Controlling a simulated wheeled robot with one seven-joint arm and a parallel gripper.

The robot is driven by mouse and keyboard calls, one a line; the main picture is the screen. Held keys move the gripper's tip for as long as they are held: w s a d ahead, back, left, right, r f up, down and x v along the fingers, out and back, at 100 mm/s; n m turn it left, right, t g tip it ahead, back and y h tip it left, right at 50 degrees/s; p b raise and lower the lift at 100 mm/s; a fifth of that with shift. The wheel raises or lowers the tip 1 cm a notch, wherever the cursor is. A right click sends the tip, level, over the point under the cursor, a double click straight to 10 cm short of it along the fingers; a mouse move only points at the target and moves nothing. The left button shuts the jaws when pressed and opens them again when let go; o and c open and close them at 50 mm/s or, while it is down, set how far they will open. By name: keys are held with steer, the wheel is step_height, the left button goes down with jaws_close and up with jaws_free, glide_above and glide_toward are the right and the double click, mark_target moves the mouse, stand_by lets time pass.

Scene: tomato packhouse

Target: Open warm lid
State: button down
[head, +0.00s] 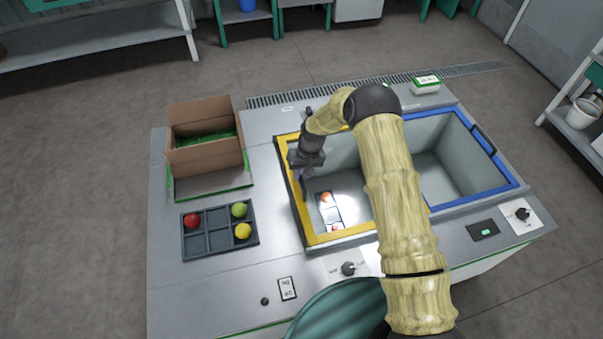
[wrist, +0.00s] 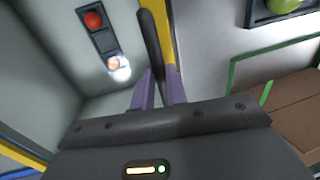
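The yellow-framed lid (head: 359,238), which I take to be the warm lid, lies flat over the left well of the worktop. Its pane seems clear, with a bright glare. Its yellow edge (wrist: 172,45) also shows in the wrist view. A dark bar handle (wrist: 149,42) runs along its left side. My gripper (head: 301,176) is over that left edge. In the wrist view its two purple fingers (wrist: 160,84) stand close on either side of the handle's near end, seemingly shut on it. A dark strip tray with red and orange fruit (wrist: 93,20) lies inside the well.
A blue-framed lid (head: 514,184) with its own handle (head: 483,139) covers the right well. Left are a cardboard box (head: 203,157) and a dark tray (head: 219,242) with red, green and yellow fruit. Knobs (head: 348,268) sit at the front. A small box (head: 425,86) stands behind.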

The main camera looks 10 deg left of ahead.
steer(key=w+d+b, duration=0.2)
steer(key=w+d, duration=0.1)
steer(key=d, duration=0.5)
steer(key=w+d+b, duration=0.2)
steer(key=w+d, duration=0.2)
steer(key=d, duration=0.4)
steer(key=w+d+b, duration=0.2)
steer(key=w+d, duration=0.2)
steer(key=d, duration=0.4)
steer(key=shift+w+f, duration=0.15)
steer(key=shift+w, duration=0.1)
steer(key=shift+w+d, duration=0.3)
steer(key=shift+d, duration=0.35)
steer(key=c, duration=1.4)
jaws_free()
steer(key=shift+r, duration=0.25)
step_height(320, 180, up, 17)
steer(key=w+d, duration=0.1)
steer(key=d, duration=0.2)
steer(key=shift+w, duration=0.3)
